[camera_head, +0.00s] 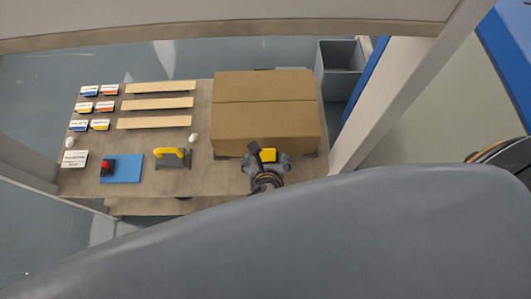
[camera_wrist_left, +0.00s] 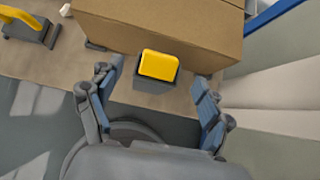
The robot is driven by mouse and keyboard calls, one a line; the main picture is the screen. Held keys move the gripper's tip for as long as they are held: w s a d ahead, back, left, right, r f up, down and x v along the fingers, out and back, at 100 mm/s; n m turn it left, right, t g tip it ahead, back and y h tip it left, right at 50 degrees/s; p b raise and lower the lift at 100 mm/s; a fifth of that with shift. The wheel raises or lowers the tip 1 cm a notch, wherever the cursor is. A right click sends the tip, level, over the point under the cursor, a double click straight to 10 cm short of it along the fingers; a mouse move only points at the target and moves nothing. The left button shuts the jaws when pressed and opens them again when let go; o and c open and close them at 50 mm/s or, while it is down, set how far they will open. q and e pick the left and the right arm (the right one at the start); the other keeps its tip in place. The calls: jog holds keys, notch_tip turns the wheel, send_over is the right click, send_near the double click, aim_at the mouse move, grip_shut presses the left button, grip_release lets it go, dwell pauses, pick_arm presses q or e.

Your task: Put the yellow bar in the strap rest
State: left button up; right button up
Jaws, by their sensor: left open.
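A yellow bar-like handle (camera_head: 173,153) stands on a dark grey stand (camera_head: 174,164) at the table's front; it also shows in the left wrist view (camera_wrist_left: 22,21). A second yellow piece (camera_head: 268,155) tops a dark block in front of the cardboard box; in the left wrist view this yellow top (camera_wrist_left: 159,65) sits on its dark base (camera_wrist_left: 153,86). I cannot tell which stand is the strap rest. My left gripper (camera_head: 267,164) is open and empty, its fingers (camera_wrist_left: 156,90) spread either side of the second piece, apart from it. My right gripper is out of view.
A large cardboard box (camera_head: 267,115) stands close behind the left gripper. Wooden strips (camera_head: 155,104), small labelled boxes (camera_head: 90,90) and a blue mat (camera_head: 121,168) with a red-topped black item (camera_head: 107,168) lie to the left. A grey post (camera_head: 385,95) rises at right.

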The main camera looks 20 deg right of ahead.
aim_at(266, 151)
pick_arm(q)
jog(key=x, duration=0.5)
jog(key=shift+w+d+f+b, duration=0.2)
jog(key=shift+d+f+b, duration=0.05)
jog(key=shift+b, duration=0.05)
jog(key=c, duration=1.4)
